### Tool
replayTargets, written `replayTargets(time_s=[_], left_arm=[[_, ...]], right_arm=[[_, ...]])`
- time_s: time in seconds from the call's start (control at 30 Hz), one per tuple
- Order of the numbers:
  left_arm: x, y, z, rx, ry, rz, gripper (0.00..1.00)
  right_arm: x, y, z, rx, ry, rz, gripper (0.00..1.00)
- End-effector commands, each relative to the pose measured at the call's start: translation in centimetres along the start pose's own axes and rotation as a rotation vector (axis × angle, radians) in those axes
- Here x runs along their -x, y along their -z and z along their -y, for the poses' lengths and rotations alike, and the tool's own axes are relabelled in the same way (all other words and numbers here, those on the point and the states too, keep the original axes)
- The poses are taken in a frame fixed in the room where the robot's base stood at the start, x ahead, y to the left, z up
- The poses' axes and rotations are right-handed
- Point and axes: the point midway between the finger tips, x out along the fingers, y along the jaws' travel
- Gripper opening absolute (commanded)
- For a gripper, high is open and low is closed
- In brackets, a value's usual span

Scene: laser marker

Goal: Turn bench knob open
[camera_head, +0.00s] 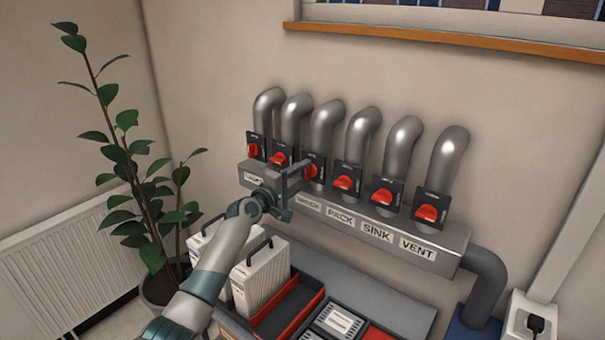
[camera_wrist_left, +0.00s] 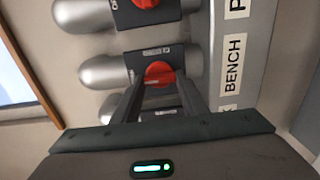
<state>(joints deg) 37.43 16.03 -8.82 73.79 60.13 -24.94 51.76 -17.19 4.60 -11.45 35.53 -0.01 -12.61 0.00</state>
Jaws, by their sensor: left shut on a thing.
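The bench knob (camera_head: 313,170) is a red knob on a dark square plate, third from the left in a row on a grey manifold. In the left wrist view the red knob (camera_wrist_left: 160,74) stands beside the BENCH label (camera_wrist_left: 233,64). My left gripper (camera_head: 304,166) reaches from the lower left to this knob, with its fingers shut on it and partly hiding it. In the wrist view my two fingers (camera_wrist_left: 160,92) come up on either side of the knob's lower part. The knob's exact angle is hard to read. My right gripper is out of view.
Other red knobs sit close by, such as the pack knob (camera_head: 345,183) to the right. Bent grey pipes rise behind them. A tall plant (camera_head: 150,190) stands at the left.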

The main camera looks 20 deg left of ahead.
Motion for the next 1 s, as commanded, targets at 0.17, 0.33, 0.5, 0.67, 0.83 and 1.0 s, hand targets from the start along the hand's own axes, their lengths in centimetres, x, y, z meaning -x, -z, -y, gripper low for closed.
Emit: replayTargets(time_s=[0.17, 0.33, 0.5, 0.67, 0.83, 1.0], left_arm=[[0.01, 0.02, 0.07, 0.018, 0.001, 0.0, 0.17], [0.01, 0.03, 0.08, 0.019, 0.001, 0.0, 0.17], [0.01, 0.03, 0.08, 0.018, 0.001, 0.0, 0.49], [0.0, 0.02, 0.06, 0.017, 0.001, 0.0, 0.58], [0.01, 0.01, 0.04, 0.016, 0.0, 0.0, 0.58], [0.35, 0.02, 0.09, 0.016, 0.001, 0.0, 0.58]], right_arm=[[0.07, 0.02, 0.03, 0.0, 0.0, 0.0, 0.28], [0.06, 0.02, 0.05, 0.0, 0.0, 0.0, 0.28], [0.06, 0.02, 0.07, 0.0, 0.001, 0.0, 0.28], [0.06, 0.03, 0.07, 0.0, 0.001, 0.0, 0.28], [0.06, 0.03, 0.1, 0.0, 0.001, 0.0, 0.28], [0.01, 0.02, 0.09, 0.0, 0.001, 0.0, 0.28]])
